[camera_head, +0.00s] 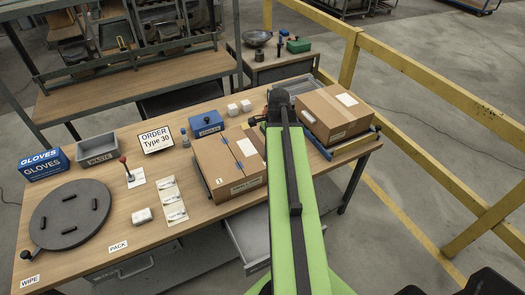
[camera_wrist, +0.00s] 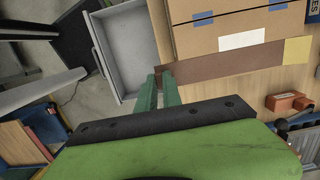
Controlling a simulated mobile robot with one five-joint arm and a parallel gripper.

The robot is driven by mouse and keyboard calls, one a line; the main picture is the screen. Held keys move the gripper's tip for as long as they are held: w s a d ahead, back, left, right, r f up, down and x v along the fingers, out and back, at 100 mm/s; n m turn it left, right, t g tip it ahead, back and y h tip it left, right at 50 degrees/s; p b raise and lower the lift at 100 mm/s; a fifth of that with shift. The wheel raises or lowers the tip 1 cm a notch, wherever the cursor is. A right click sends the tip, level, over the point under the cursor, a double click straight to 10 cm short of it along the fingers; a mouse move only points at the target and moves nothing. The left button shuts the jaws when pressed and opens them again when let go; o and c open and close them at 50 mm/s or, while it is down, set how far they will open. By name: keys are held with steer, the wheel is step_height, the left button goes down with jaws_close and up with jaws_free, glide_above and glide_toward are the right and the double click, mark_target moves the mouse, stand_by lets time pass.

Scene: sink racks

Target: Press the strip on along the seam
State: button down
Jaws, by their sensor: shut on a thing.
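The cardboard box (camera_head: 215,172) stands on the workbench, with a seam across its top marked by two blue marks. In the wrist view the box (camera_wrist: 215,14) shows the seam, the blue marks and a white label (camera_wrist: 242,39). My gripper (camera_wrist: 160,78) is shut on the left end of a long brown strip (camera_wrist: 235,62). The strip runs alongside the seam, on the near side of the label, apart from the seam line. Its far end is pale yellow. I cannot tell its height over the box or bench.
An open grey drawer (camera_wrist: 128,45) juts out beside the box. A second closed box (camera_head: 335,112) stands at the bench's right. A blue box (camera_head: 206,124), an order sign (camera_head: 155,139) and a dark turntable (camera_head: 70,215) lie leftward. A yellow rail (camera_head: 440,85) runs at right.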

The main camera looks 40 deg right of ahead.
steer(key=shift+w+d, duration=0.15)
steer(key=w+a+f+b, duration=0.2)
steer(key=w+a, duration=0.4)
steer(key=w, duration=0.4)
step_height(320, 180, down, 8)
steer(key=b, duration=0.8)
steer(key=shift+w, duration=0.1)
steer(key=shift+f+b, duration=0.55)
steer(key=shift+b, duration=0.05)
stand_by(0.6)
steer(key=c, duration=1.5)
jaws_free()
steer(key=shift+o, duration=0.3)
